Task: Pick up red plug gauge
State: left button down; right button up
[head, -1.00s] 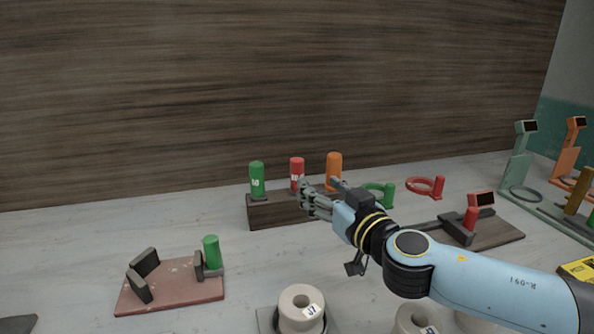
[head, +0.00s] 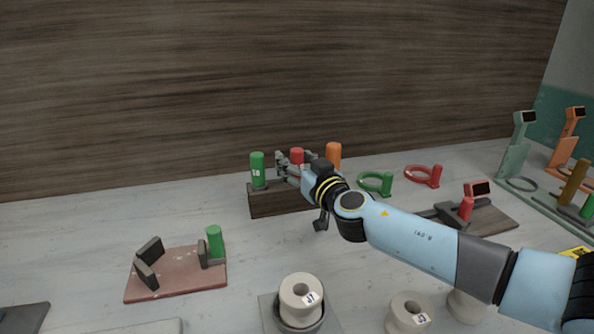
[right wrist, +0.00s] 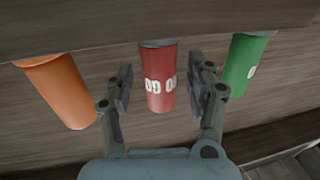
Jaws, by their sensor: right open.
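The red plug gauge (head: 297,153) stands upright in the dark wooden block (head: 283,202), between a green plug gauge (head: 257,166) and an orange one (head: 334,156). Only its top shows in the head view; my right gripper covers the rest. In the right wrist view the red plug gauge (right wrist: 160,80), with white marks, lies between the two fingers of my right gripper (right wrist: 162,88). The fingers are open, with a gap visible on each side of the gauge. In the head view my right gripper (head: 290,168) is in front of the gauge. My left gripper is not in view.
The green gauge (right wrist: 243,65) and orange gauge (right wrist: 62,90) stand close outside the fingers. Green (head: 376,183) and red (head: 423,175) ring gauges lie to the right. A reddish stand (head: 178,277) is front left. White spools (head: 300,296) stand in front.

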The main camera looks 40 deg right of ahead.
grip_shut()
dwell(0.4)
jog(key=shift+w+r, duration=0.1)
